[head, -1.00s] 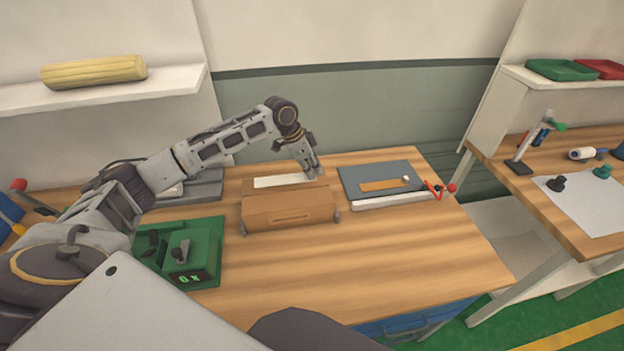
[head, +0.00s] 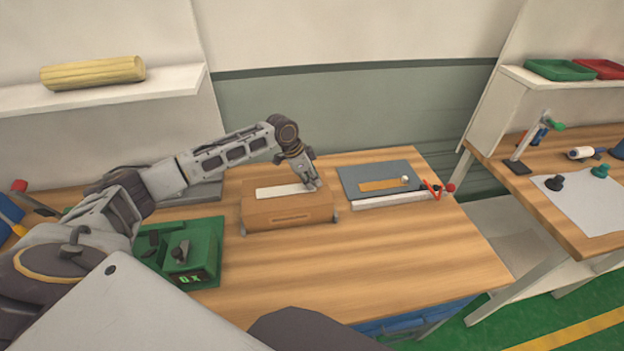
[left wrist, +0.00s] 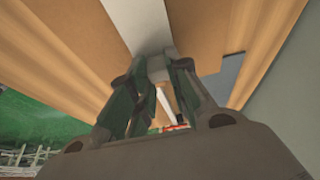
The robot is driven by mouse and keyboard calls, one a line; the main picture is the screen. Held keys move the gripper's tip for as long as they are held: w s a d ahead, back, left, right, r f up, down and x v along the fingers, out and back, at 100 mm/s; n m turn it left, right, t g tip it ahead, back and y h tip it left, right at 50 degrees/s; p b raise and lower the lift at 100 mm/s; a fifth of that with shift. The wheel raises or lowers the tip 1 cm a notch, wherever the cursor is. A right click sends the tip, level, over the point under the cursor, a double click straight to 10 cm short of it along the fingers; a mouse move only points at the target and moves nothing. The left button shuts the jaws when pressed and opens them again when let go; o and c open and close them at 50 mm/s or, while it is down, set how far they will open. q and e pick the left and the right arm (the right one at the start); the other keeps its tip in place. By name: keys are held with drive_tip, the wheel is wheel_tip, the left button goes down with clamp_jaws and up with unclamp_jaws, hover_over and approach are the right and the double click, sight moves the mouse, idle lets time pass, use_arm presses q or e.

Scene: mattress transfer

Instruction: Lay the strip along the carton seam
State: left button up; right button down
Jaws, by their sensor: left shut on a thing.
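The brown carton (head: 262,211) stands on the wooden bench, a little left of the middle in the head view. The white strip (head: 285,191) lies lengthwise over the carton's top, running left to right. My left gripper (head: 313,186) is at the strip's right end and shut on it, low over the carton top. In the left wrist view the strip (left wrist: 140,25) runs away from the fingertips (left wrist: 160,68), with brown carton surface (left wrist: 85,20) on both sides. The seam under the strip is hidden. I cannot tell whether the strip touches the carton along its whole length. My right gripper is not in view.
A grey-blue board (head: 375,174) with an orange strip lies right of the carton, with a red clip (head: 436,190) beside it. A green device (head: 205,250) stands front left. The bench front (head: 350,265) is clear. A second bench (head: 575,215) stands at right.

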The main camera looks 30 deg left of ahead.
use_arm(q)
drive_tip(key=shift+f, duration=0.1)
drive_tip(key=o, duration=0.7)
drive_tip(key=shift+b+v, duration=0.4)
drive_tip(key=shift+v, duration=5.7)
